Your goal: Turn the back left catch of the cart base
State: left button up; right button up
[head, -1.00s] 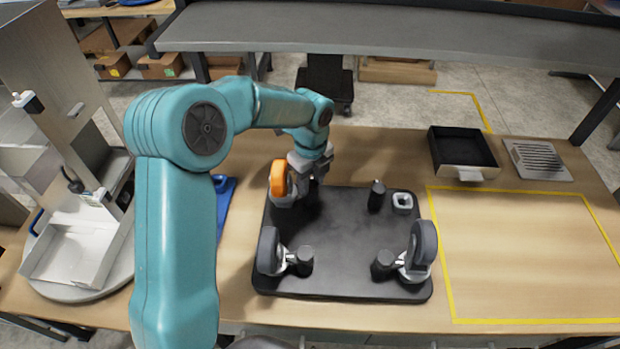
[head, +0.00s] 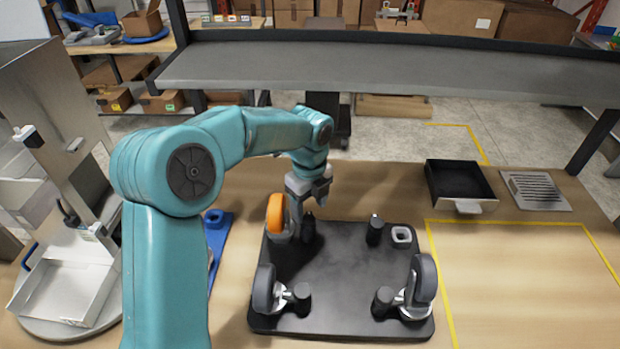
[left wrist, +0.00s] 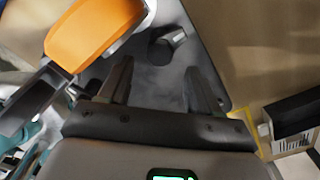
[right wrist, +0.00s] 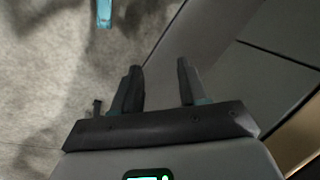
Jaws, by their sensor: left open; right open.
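The cart base (head: 340,265) is a black board on the table with a dark post near each corner. An orange wheel (head: 275,215) stands at its back left corner. The back left catch (head: 308,232) is a dark post beside that wheel. My left gripper (head: 309,205) is open and points down just above this post; any contact is unclear. The left wrist view shows my open left gripper (left wrist: 155,85), the orange wheel (left wrist: 95,32) and a post with a lever (left wrist: 166,46); which post is unclear. My right gripper (right wrist: 155,85) is open and empty over the floor.
Two grey wheels (head: 265,289) (head: 424,280) stand at the front corners. A socket (head: 402,235) sits at the back right. A black tray (head: 459,182) and a grille (head: 536,190) lie right. A raised shelf (head: 380,72) spans the back. The yellow-outlined area is empty.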

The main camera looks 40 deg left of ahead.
aim_at(310, 220)
pick_arm(q)
notch_tip(310, 220, up, 12)
jog(key=shift+d, duration=0.1)
dwell(0.4)
jog(key=shift+s, duration=0.1)
